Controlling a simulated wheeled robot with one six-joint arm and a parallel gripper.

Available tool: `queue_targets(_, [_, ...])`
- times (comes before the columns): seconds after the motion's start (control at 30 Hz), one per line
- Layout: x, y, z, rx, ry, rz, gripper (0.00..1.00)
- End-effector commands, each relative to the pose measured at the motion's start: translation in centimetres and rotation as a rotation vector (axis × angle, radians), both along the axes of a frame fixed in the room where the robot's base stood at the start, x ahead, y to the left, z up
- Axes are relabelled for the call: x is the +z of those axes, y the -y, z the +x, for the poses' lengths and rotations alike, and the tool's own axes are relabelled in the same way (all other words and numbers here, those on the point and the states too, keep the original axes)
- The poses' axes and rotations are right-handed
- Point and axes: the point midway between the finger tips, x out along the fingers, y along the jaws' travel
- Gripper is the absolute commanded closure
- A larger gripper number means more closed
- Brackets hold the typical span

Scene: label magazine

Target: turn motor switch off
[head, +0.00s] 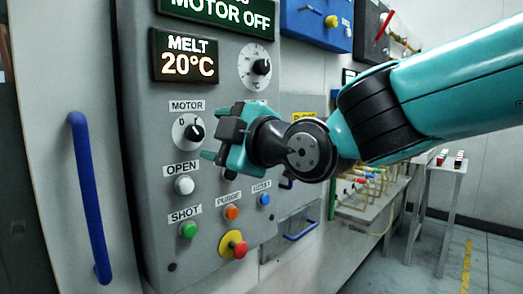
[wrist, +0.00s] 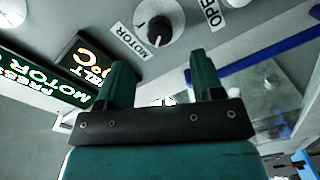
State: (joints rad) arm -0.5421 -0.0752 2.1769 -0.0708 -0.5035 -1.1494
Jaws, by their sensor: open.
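The motor switch (head: 188,132) is a black knob on a round white dial under the MOTOR label on the grey control panel. In the head view its pointer is turned up and to the right, away from the 0. The knob also shows at the top of the wrist view (wrist: 159,30), beyond my fingers. My gripper (head: 212,143) is just right of the dial, with its teal fingers pointing towards the panel. In the wrist view the two fingers (wrist: 163,80) stand apart with nothing between them. I see no contact with the knob.
The panel holds a MOTOR OFF display (head: 222,14), a MELT display (head: 184,54), an upper dial (head: 258,68), white OPEN (head: 184,185), green SHOT (head: 188,230) and orange PURGE (head: 231,212) buttons, and a red-yellow emergency stop (head: 234,244). A blue handle (head: 88,195) stands left.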

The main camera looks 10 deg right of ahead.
Motion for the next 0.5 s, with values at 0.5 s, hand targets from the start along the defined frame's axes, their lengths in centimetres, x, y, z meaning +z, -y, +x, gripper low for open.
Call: queue_targets(0.5, [0.8,5.3,-7.7,0.001,-0.003,-0.004,0.39])
